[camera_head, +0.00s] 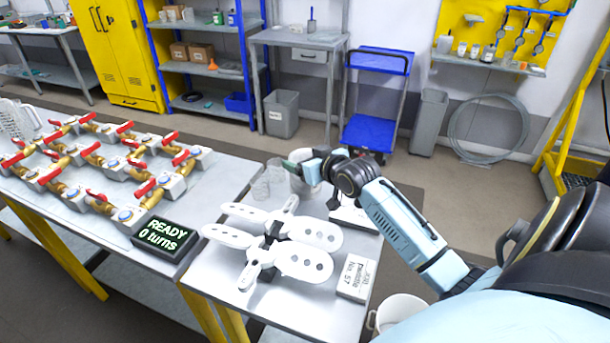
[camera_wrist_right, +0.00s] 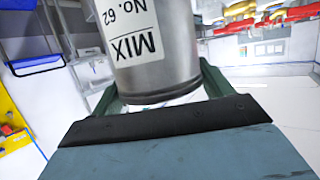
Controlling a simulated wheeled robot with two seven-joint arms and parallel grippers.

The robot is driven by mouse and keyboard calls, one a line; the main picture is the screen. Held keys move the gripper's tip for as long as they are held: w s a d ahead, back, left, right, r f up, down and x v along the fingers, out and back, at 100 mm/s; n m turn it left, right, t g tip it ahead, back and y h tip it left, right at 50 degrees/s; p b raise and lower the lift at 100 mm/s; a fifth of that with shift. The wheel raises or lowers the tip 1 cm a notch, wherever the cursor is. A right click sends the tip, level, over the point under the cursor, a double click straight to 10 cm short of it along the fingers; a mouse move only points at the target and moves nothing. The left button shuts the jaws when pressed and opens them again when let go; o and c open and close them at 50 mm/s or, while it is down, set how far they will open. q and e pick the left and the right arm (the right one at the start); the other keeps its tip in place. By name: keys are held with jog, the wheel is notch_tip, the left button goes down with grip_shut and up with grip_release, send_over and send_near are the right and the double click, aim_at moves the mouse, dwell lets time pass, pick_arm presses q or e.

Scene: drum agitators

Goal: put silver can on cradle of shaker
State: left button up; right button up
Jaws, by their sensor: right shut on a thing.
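The silver can (camera_wrist_right: 150,50) has a white label reading "MIX No. 62" and fills the upper middle of the right wrist view. My right gripper (camera_head: 308,168) is shut on it, with a dark green finger on each side of the can. In the head view the can (camera_head: 297,184) is small and partly hidden by the gripper, over the far end of the table. The shaker with its white, holed cradle arms (camera_head: 305,262) stands on the near part of the table, nearer to me than the gripper. My left gripper is not in view.
Clear containers (camera_head: 261,188) stand left of the gripper. A white labelled block (camera_head: 356,278) sits at the table's right edge. A black display (camera_head: 164,238) reads "READY 0 turns". Brass valves with red handles (camera_head: 98,155) crowd the left table. A white bucket (camera_head: 400,308) is below right.

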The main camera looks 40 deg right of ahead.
jog(key=shift+f, duration=1.8)
jog(key=shift+f, duration=0.15)
jog(key=o, duration=1.6)
